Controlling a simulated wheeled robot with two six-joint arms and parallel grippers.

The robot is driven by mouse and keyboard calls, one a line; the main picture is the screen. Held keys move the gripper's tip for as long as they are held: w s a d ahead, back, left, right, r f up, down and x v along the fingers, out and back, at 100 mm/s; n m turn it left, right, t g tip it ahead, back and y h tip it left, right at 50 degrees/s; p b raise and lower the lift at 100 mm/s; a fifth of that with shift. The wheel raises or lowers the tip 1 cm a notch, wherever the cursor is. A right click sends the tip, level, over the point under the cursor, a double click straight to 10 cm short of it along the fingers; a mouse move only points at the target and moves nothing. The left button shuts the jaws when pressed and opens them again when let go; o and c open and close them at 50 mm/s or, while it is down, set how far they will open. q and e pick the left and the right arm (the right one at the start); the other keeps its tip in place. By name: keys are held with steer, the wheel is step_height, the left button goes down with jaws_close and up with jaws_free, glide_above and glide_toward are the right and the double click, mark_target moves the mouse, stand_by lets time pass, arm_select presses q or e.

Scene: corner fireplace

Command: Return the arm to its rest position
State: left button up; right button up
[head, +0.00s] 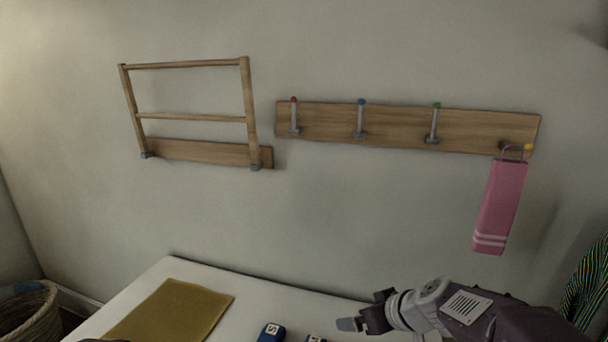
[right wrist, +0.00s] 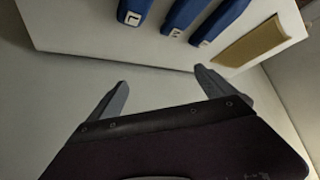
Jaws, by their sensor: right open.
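My right gripper (head: 352,322) is at the lower right in the head view, above the white table (head: 262,298). In the right wrist view its two fingers (right wrist: 158,92) are spread apart with nothing between them. Blue objects with white labels lie on the table; one shows at the bottom edge of the head view (head: 270,332), and several show in the right wrist view (right wrist: 183,14). My left gripper is not in view.
A pink towel (head: 499,205) hangs from the yellow-tipped peg of the wooden hook rail (head: 395,124). A wooden rack (head: 200,152) is on the wall at left. A mustard cloth (head: 172,312) lies on the table. A wicker basket (head: 30,315) stands at lower left, a striped cloth (head: 588,285) at right.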

steer(key=s+d+f+m+g+h, duration=0.1)
steer(key=s+f+m+g, duration=0.1)
steer(key=s+f, duration=0.4)
steer(key=s+d+f+m+g+h, duration=0.2)
steer(key=s+f+g, duration=0.2)
steer(key=s, duration=0.8)
step_height(320, 180, down, 2)
steer(key=shift+d+f+m, duration=0.1)
steer(key=shift+d+m, duration=0.2)
steer(key=shift+w, duration=0.1)
